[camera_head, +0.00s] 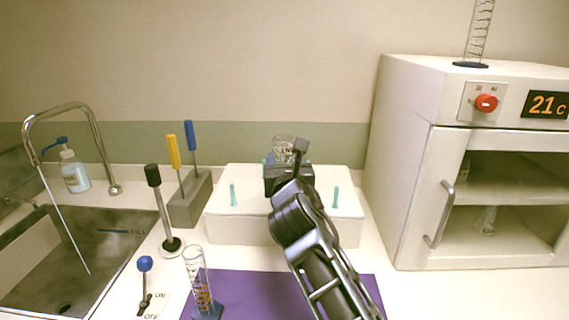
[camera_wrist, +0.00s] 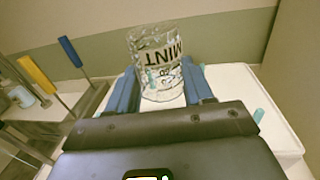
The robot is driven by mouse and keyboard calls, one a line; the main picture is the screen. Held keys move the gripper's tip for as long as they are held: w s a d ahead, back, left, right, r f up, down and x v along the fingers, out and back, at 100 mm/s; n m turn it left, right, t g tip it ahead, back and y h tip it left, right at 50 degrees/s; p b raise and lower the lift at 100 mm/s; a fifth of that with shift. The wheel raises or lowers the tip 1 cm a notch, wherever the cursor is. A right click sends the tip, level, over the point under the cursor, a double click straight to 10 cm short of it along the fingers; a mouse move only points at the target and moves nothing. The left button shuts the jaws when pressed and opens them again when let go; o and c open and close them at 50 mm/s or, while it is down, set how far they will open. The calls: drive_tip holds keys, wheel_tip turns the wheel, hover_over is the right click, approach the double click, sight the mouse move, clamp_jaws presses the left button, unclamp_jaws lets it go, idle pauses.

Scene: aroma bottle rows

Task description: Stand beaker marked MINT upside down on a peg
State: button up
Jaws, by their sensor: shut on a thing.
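The clear glass beaker (camera_wrist: 157,62) marked MINT is between my gripper's blue fingers in the wrist view. Its lettering reads upside down, so the beaker is inverted. In the head view the beaker (camera_head: 284,148) shows above and behind my gripper (camera_head: 288,165), over the back of the white peg board (camera_head: 232,229). My gripper is shut on the beaker. Teal pegs stand on the board, one at the left (camera_head: 233,195) and one at the right (camera_head: 336,197). A teal shape shows through the glass in the wrist view; whether the beaker rests on a peg cannot be told.
A grey block (camera_head: 190,199) with yellow and blue handled tools and a black-topped stand (camera_head: 162,211) are left of the board. A white oven cabinet (camera_head: 405,150) stands right, a sink (camera_head: 75,255) left.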

drive_tip(key=shift+f+b, duration=3)
drive_tip(key=shift+f, duration=2.35)
drive_tip(key=o, duration=1.1)
drive_tip(key=s, duration=0.7)
drive_tip(key=shift+s+d+p, duration=0.3)
drive_tip(key=shift+s+d, duration=0.1)
